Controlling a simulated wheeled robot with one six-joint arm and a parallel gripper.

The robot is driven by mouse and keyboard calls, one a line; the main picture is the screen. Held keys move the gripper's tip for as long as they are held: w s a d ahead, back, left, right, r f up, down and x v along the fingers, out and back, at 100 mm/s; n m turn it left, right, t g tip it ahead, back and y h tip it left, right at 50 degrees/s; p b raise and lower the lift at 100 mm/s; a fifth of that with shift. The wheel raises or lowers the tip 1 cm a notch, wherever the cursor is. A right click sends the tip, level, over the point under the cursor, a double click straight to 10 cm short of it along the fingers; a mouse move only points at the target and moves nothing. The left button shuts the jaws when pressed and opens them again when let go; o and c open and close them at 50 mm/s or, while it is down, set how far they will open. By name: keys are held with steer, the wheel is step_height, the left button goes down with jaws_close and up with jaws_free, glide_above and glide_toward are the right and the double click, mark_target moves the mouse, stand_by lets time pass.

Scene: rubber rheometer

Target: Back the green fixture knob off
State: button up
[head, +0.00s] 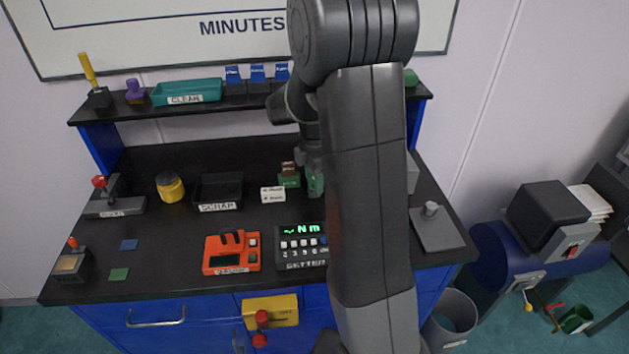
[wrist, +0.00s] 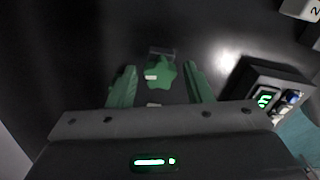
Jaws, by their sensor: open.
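The green star-shaped knob (wrist: 160,73) shows in the wrist view, with a pale mark on its left side and a dark grey part behind it. My gripper (wrist: 160,70) is open, its two green fingers standing left and right of the knob. Dark gaps show between the knob and both fingers. I cannot tell how their heights compare. In the head view my gripper (head: 315,181) is low over the bench, mostly behind my arm. The knob cannot be made out there. A small green block with a brown top (head: 289,180) stands just left of my gripper.
A black meter with a lit green display (head: 301,246) is near the bench front; it also shows at right in the wrist view (wrist: 266,90). A grey plate (head: 437,232) is right.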

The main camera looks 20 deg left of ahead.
steer(key=m, duration=0.7)
steer(key=shift+m, duration=0.3)
steer(key=m, duration=0.7)
steer(key=shift+m, duration=0.3)
steer(key=c, duration=0.8)
steer(key=n, duration=0.4)
steer(key=shift+n, duration=0.3)
steer(key=shift+c, duration=0.2)
steer(key=n, duration=0.4)
steer(key=shift+n, duration=0.3)
